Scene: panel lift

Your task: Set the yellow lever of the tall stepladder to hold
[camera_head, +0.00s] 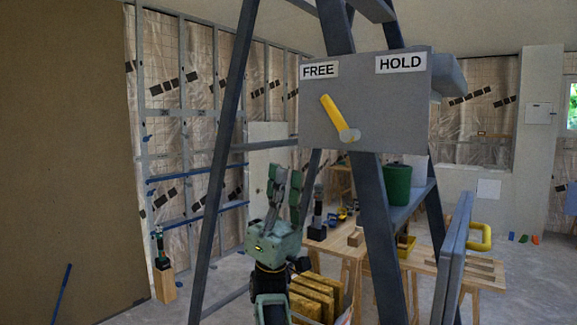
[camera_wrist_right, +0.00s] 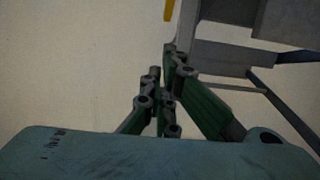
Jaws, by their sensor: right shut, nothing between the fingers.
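The tall stepladder (camera_head: 379,240) stands in front of me and carries a grey plate (camera_head: 390,110) labelled FREE (camera_head: 319,70) on the left and HOLD (camera_head: 401,63) on the right. The yellow lever (camera_head: 332,112) pivots at its lower right end and tilts up to the left, toward FREE. My right gripper (camera_head: 285,182) is below and left of the plate, pointing up, apart from the lever. It is shut and empty. In the right wrist view its fingers (camera_wrist_right: 165,85) sit below a small yellow piece (camera_wrist_right: 169,10) at the top edge, likely the lever. My left gripper is not in view.
A green bucket (camera_head: 397,184) stands on a ladder shelf behind the plate. A wooden workbench (camera_head: 345,247) with tools is behind the ladder. Stacked yellow-brown blocks (camera_head: 318,293) lie low near my right arm. A brown panel (camera_head: 62,150) fills the left side.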

